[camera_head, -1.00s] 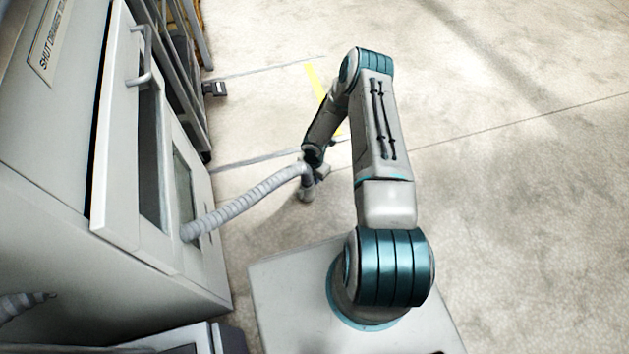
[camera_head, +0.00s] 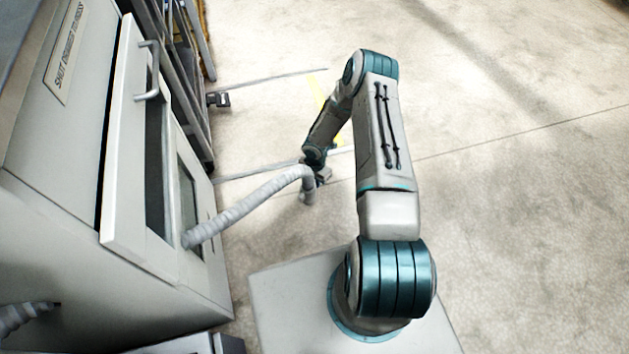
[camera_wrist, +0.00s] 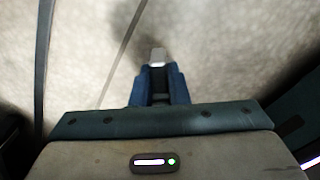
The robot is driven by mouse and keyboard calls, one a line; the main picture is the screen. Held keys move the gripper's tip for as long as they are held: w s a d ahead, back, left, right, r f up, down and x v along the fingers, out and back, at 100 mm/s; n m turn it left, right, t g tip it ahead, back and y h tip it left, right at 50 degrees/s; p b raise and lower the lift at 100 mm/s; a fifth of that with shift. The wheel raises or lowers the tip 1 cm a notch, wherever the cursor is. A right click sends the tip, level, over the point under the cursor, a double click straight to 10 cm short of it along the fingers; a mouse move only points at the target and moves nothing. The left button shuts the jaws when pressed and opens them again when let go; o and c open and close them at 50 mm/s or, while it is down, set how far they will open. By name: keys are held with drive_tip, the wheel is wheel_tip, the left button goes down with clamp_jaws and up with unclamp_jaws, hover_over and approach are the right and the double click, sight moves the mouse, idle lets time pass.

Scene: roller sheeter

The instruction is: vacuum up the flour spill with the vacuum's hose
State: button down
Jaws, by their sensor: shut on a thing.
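A grey ribbed hose (camera_head: 250,201) comes out of the side of the grey cabinet (camera_head: 125,235) at left and arches over to my gripper (camera_head: 318,178). My gripper is shut on the hose's end, which hangs down over the floor. In the wrist view my gripper (camera_wrist: 160,70) shows blue fingers around a small pale piece (camera_wrist: 158,56), with floor beyond it. I cannot make out a distinct flour spill on the mottled pale floor.
The cabinet has a partly open front panel with a handle (camera_head: 148,85). Dark metal racks (camera_head: 185,80) stand behind it. A yellow strip (camera_head: 318,97) and dark lines mark the floor. The floor at right is clear.

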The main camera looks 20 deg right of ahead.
drive_tip(key=shift+r+p, duration=1.5)
drive_tip(key=shift+r, duration=1)
drive_tip(key=shift+r, duration=0.1)
